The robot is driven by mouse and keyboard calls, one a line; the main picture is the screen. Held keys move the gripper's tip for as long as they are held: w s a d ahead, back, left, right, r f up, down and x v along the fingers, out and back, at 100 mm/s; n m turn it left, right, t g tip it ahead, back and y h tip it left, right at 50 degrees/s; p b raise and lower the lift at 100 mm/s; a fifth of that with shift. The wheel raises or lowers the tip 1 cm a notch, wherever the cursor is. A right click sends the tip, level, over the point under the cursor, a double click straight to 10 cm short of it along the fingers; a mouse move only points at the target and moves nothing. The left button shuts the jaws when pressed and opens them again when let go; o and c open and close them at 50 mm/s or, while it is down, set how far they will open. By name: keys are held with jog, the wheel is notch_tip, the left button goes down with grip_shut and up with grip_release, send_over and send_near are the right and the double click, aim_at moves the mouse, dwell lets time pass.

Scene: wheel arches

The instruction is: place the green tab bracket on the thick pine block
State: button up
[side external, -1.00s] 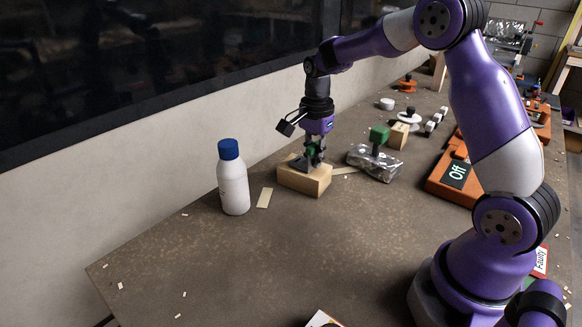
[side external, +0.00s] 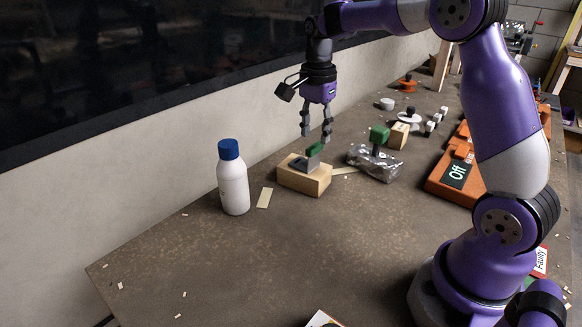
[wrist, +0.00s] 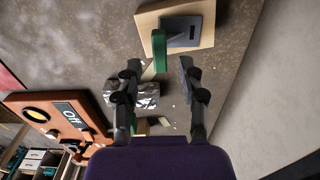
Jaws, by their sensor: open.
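The thick pine block (side external: 305,178) lies on the table in the side view, and it shows at the top of the wrist view (wrist: 206,38). The green tab bracket (side external: 313,151) rests on top of the block, its grey base (wrist: 184,28) flat on the wood and its green tab (wrist: 159,52) standing up near one edge. My gripper (side external: 316,138) is open and empty, directly above the bracket and apart from it. In the wrist view both fingers (wrist: 158,72) are spread, with the tab beyond their tips.
A white bottle with a blue cap (side external: 233,180) stands left of the block. A foil-wrapped silver block (side external: 374,165) with a green-topped part (side external: 379,136) is to its right. An orange box marked "Off" (side external: 453,179) lies farther right.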

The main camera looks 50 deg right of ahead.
aim_at(314, 145)
notch_tip(314, 145, up, 5)
jog(key=shift+f, duration=0.2)
jog(key=shift+a+r, duration=0.1)
jog(key=shift+r, duration=0.25)
jog(key=s+a+n+t, duration=0.5)
jog(key=s+a+n, duration=0.5)
jog(key=s+n, duration=0.5)
jog(key=n, duration=0.3)
jog(key=shift+a+f+t, duration=0.15)
jog(key=shift+f+t, duration=0.15)
jog(key=shift+f, duration=0.1)
